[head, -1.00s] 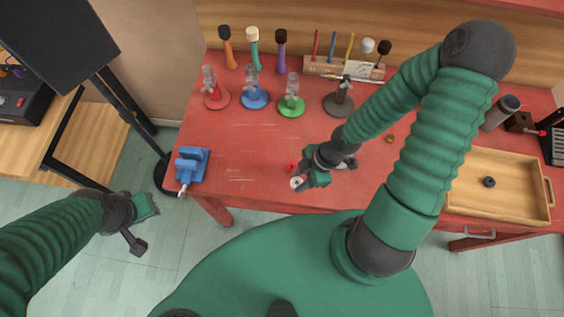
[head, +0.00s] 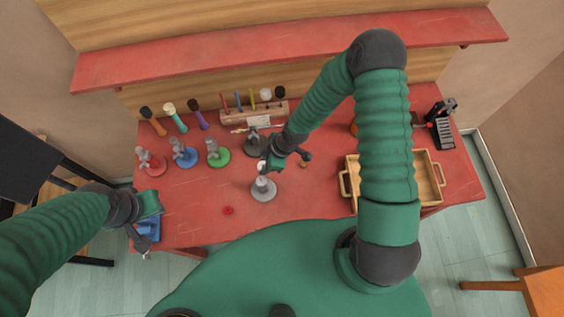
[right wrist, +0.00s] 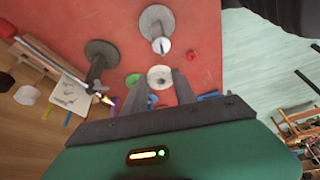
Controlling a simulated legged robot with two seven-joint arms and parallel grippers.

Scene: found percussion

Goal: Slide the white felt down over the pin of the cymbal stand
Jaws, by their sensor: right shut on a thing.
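The white felt (right wrist: 160,77) is a small round disc with a centre hole, held at the fingertips of my right gripper (right wrist: 160,84). In the head view the felt (head: 261,166) shows at the tip of my right gripper (head: 268,164), which is shut on it. The cymbal stand (head: 264,193) has a round grey base and a pale top with a short pin (right wrist: 162,46). The felt is apart from the pin, on the far side of it in the head view. My left gripper (head: 146,244) hangs by the table's left front; its jaw state is unclear.
A darker stand (head: 254,146) is behind. A small red piece (head: 228,210) lies front left. Red, blue and green-based stands (head: 217,156) stand at left, before several mallets. A wooden tray (head: 433,172) is right, partly behind my arm. A blue vise (head: 143,229) is by my left gripper.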

